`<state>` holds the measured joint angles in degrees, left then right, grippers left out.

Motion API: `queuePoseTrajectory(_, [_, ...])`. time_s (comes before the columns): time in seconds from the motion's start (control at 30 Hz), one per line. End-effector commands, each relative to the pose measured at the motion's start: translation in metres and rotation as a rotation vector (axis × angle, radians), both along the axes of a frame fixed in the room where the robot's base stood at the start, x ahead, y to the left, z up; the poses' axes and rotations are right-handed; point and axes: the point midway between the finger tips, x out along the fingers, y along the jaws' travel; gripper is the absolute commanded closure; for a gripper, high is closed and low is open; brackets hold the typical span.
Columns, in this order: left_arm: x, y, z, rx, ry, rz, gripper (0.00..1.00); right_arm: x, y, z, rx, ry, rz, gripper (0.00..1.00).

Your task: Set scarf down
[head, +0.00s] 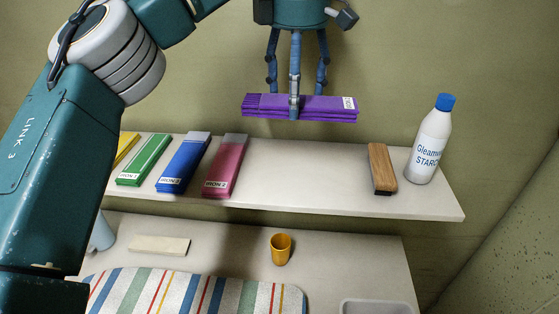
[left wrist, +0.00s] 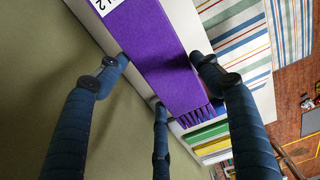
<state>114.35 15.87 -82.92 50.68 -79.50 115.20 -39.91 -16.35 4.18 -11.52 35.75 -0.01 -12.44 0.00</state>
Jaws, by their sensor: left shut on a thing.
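A folded purple scarf (head: 330,108) with a fringed left end and a white tag at its right end is in my left gripper (head: 295,98). The three fingers point down and are shut on the scarf's middle, above the upper shelf (head: 310,175). In the left wrist view the purple scarf (left wrist: 162,55) lies between the fingers, its fringe toward the lower right. Folded scarves lie on the shelf's left part: yellow (head: 126,147), green (head: 146,160), blue (head: 184,165) and pink (head: 226,167). My left arm partly hides the yellow one. My right gripper is not in view.
Bare shelf lies between the pink scarf and the brush. Below are an orange cup (head: 281,249) and a striped ironing board (head: 200,293).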

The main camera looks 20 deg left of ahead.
Motion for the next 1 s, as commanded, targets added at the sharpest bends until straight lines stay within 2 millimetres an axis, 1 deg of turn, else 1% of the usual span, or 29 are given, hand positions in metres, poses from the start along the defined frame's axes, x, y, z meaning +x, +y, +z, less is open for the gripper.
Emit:
queuePoseTrajectory(0.03, [0.000, 0.001, -0.022, -0.003, 0.005, -0.002, 0.62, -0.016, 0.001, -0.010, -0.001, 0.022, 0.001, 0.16])
queuePoseTrajectory(0.1, [0.000, 0.000, -0.039, -0.003, 0.005, -0.003, 0.62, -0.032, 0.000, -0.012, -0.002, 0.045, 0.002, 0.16])
queuePoseTrajectory(0.17, [-0.001, 0.000, -0.055, -0.003, 0.005, -0.003, 0.62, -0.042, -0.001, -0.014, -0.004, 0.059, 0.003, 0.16])
queuePoseTrajectory(0.23, [-0.001, 0.000, -0.072, -0.003, 0.005, -0.002, 0.62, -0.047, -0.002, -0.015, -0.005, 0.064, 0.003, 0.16])
queuePoseTrajectory(0.33, [0.000, 0.000, -0.093, -0.003, 0.004, 0.000, 0.62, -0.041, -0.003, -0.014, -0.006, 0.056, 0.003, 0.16])
queuePoseTrajectory(0.37, [-0.001, 0.000, -0.098, -0.003, 0.003, 0.000, 0.62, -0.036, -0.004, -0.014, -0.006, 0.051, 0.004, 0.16])
queuePoseTrajectory(0.5, [0.000, 0.001, -0.112, -0.001, 0.000, 0.001, 0.62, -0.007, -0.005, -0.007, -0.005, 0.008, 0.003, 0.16])
queuePoseTrajectory(0.6, [0.000, 0.001, -0.117, -0.002, -0.001, 0.002, 0.62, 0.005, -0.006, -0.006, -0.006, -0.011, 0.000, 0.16])
queuePoseTrajectory(0.67, [0.000, 0.001, -0.123, -0.002, 0.000, 0.002, 0.62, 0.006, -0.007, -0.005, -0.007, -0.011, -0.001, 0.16])
queuePoseTrajectory(0.73, [0.000, 0.001, -0.131, 0.000, 0.000, 0.003, 0.62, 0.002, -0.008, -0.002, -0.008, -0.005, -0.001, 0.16])
queuePoseTrajectory(0.87, [0.000, 0.001, -0.149, -0.001, 0.001, 0.001, 0.62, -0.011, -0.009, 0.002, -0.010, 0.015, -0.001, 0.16])
queuePoseTrajectory(1.0, [0.000, 0.001, -0.154, -0.001, -0.003, 0.002, 0.62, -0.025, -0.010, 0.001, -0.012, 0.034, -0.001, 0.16])
